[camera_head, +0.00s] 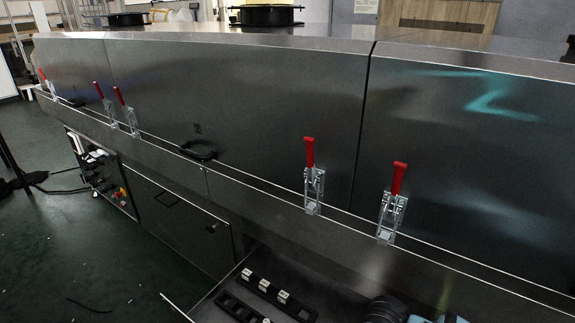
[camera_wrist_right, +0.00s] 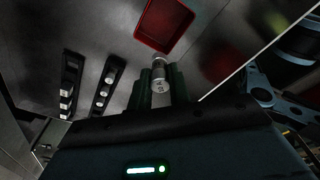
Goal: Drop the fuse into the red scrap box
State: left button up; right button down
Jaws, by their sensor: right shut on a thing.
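My right gripper (camera_wrist_right: 159,80) is shut on a fuse (camera_wrist_right: 160,72), a small metal-capped cylinder with a pale body, in the right wrist view. The red scrap box (camera_wrist_right: 186,38) is at the top of that view, open, with a dark red inside. The fuse's far end shows just below the box's near wall in the picture. I cannot tell its height above the box. The head view does not show the red box or the held fuse. My left gripper is in neither view.
Two black fuse holders (camera_wrist_right: 101,101) with several fuses lie on a metal surface, left of the gripper. They also show in an open drawer in the head view (camera_head: 256,292). Above are steel dryer panels with red-handled toggle clamps (camera_head: 312,180). Bare metal surrounds the box.

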jog(key=c, duration=1.3)
grip_release()
jog(key=shift+c, duration=0.2)
jog(key=shift+o, duration=0.5)
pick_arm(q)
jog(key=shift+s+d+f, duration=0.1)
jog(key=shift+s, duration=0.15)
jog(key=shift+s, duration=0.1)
pick_arm(e)
jog(key=r, duration=0.2)
jog(key=r+p, duration=0.1)
jog(key=r, duration=0.3)
jog(key=shift+w+d+r+p, duration=0.1)
jog(key=shift+d+r+p, duration=0.25)
jog(key=shift+p, duration=0.05)
jog(key=shift+d+r, duration=0.1)
jog(key=shift+r, duration=0.5)
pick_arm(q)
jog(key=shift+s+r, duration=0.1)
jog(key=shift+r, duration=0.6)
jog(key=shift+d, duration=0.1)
